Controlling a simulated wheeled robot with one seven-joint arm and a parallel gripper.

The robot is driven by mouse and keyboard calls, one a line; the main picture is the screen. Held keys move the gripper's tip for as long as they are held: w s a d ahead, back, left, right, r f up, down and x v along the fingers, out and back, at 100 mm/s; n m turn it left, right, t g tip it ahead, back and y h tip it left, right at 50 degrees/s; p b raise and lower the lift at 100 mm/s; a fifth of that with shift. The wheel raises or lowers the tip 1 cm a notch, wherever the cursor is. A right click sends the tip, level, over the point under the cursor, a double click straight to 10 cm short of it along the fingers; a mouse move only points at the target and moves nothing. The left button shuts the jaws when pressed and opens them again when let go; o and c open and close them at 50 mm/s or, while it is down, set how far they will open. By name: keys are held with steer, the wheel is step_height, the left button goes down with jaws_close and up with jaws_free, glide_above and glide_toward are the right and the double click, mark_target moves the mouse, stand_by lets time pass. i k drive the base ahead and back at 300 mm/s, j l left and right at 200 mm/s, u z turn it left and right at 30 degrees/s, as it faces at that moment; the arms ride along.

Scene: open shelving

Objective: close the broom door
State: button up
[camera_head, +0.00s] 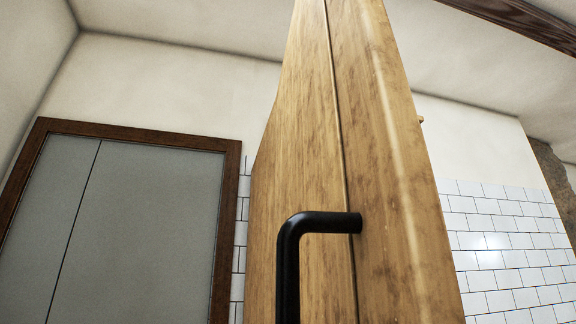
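A tall wooden door panel (385,150) stands close in front of the camera, seen at a steep angle and standing out from the wall. It looks like the broom door, but no broom shows. A black bar handle (289,262) is fixed to its face, with its upper end bent into the wood. The lower part of the handle and the bottom of the door are cut off by the frame's lower edge. My gripper is not in view.
A grey double-leaf door or cabinet front (135,235) in a dark wooden frame is at the left. White tiles (515,250) cover the lower wall at the right. A dark beam (520,20) crosses the ceiling.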

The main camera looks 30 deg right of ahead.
mark_target(360, 236)
steer(key=j+u, duration=0.2)
steer(key=j, duration=0.2)
steer(key=i+j+u, duration=0.15)
steer(key=j, duration=0.3)
steer(key=i+j+u, duration=0.2)
steer(key=j, duration=0.2)
steer(key=k, duration=0.1)
